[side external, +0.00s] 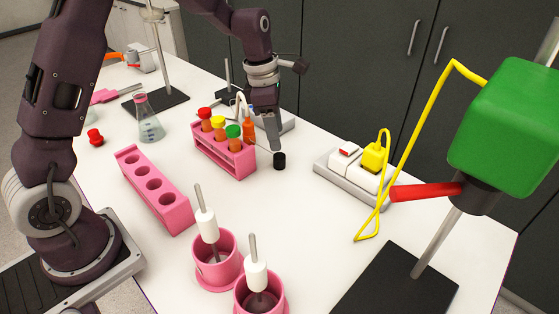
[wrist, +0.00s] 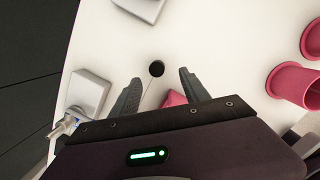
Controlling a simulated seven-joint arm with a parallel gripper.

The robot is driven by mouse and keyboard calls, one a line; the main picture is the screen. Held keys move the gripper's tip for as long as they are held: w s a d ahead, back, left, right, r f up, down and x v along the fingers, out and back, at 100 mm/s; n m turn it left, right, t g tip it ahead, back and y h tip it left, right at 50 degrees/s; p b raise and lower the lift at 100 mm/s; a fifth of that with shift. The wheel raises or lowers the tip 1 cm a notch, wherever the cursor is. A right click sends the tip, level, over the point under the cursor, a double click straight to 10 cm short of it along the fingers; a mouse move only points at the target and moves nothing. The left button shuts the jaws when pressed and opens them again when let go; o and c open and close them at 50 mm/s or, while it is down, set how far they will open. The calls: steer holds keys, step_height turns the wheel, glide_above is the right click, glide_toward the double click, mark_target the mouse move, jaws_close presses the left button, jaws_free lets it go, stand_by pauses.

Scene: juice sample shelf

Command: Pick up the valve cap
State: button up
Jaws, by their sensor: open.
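A small black cylinder (side external: 279,160), which looks like the valve cap, stands on the white table to the right of the pink tube rack. In the wrist view the black cap (wrist: 156,69) shows as a dark disc with a thin pale line running from it toward my gripper. My gripper (side external: 272,146) points down just beside and above the cap. In the wrist view my gripper (wrist: 160,78) is open, with the cap in line with the gap between its fingertips. Nothing is held. I cannot tell the exact height of the fingertips above the table.
The pink rack (side external: 238,162) with several capped tubes stands close left of my gripper. A power strip (side external: 345,178) with a yellow plug lies to the right. An empty pink rack (side external: 170,205) and two pink holders (side external: 228,270) stand nearer. Table between them is clear.

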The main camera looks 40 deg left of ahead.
mark_target(279, 156)
steer(key=shift+n, duration=0.6)
steer(key=f, duration=0.3)
steer(key=w+f, duration=0.1)
steer(key=f, duration=0.4)
steer(key=shift+w+f, duration=0.25)
steer(key=shift+f, duration=0.1)
jaws_close()
